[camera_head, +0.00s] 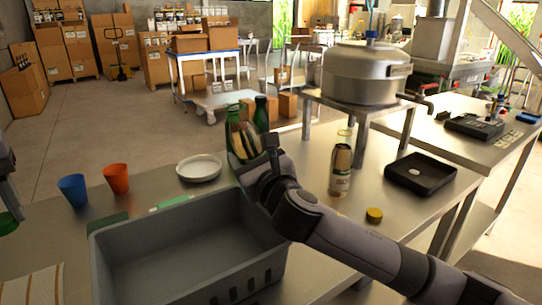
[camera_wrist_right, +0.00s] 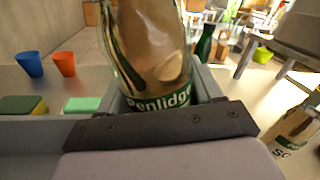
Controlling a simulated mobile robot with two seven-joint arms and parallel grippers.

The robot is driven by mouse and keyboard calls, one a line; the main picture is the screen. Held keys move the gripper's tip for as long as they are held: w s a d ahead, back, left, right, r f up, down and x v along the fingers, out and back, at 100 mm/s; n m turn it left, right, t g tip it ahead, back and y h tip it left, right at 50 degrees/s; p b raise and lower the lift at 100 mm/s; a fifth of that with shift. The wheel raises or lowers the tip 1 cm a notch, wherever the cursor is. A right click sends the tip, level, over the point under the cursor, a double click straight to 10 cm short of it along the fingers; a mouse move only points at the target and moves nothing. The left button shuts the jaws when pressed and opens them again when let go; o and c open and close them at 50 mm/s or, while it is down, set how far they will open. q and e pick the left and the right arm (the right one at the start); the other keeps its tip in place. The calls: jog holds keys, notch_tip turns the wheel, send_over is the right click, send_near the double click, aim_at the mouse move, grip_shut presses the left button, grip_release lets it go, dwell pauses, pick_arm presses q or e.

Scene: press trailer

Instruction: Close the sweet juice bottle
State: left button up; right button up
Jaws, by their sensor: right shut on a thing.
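My right gripper (camera_head: 244,152) is shut on a bottle (camera_head: 236,137) with a green "enlidge" label. In the right wrist view that bottle (camera_wrist_right: 152,45) shows clear sides and brownish contents; its top is out of frame. Another labelled bottle (camera_head: 341,172) stands upright on the table to the right of the gripper, and also shows at the right edge of the wrist view (camera_wrist_right: 294,130). A yellow cap (camera_head: 374,214) lies on the table in front of it. I cannot tell which bottle is the sweet juice.
A grey crate (camera_head: 120,232) stands in front, under my right arm. Blue (camera_head: 72,190) and orange (camera_head: 116,179) cups and a white plate (camera_head: 199,168) are behind it. A green bottle (camera_head: 262,113) stands beyond the gripper. A black tray (camera_head: 440,180) and a steel pot (camera_head: 362,75) are right.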

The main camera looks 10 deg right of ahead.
jog(key=s+a+r+m, duration=0.1)
jog(key=s+a, duration=0.1)
jog(key=a, duration=0.5)
jog(key=s+a+r+m+b, duration=0.1)
jog(key=s+a+m, duration=0.1)
jog(key=a, duration=0.6)
jog(key=shift+s+a+r, duration=0.15)
jog(key=shift+s+r, duration=0.05)
jog(key=shift+s, duration=0.6)
jog(key=shift+s, duration=0.1)
